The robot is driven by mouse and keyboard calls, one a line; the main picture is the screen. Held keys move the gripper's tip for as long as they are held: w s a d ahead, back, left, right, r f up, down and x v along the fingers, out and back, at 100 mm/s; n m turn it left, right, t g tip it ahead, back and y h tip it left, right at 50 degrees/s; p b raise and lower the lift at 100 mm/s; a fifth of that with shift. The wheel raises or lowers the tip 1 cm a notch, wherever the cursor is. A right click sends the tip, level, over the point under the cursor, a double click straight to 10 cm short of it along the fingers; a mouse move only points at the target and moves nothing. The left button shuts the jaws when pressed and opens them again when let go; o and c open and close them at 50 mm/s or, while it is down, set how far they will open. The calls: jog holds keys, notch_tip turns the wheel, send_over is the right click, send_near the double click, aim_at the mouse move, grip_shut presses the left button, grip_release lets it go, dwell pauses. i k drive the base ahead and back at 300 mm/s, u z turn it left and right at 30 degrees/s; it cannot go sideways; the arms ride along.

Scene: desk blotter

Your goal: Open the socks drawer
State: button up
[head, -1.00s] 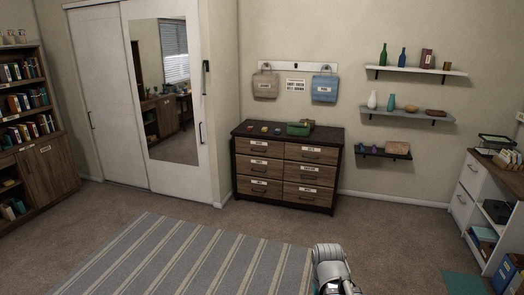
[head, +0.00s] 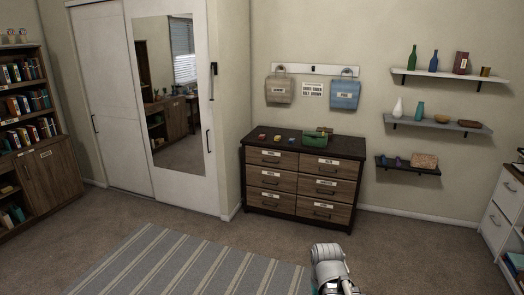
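The dark wood dresser (head: 302,179) stands against the far wall, right of the mirrored closet. It has two columns of labelled drawers with dark handles, and all look shut. The drawer labels are too small to read, so I cannot tell which one is the socks drawer. A white arm part of mine shows at the bottom centre, on the near side of the dresser and well short of it. My gripper's fingers are not visible.
A green box (head: 315,138) and small coloured items lie on the dresser. A striped rug (head: 190,262) covers the floor at the front left. Bare carpet lies before the dresser. Wall shelves (head: 433,123) hang right; a white cabinet (head: 506,215) stands at the right edge.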

aim_at(254, 155)
jog(key=u, duration=0.1)
jog(key=i, duration=1.65)
jog(key=u, duration=0.2)
jog(key=i, duration=2)
jog(key=u, duration=0.2)
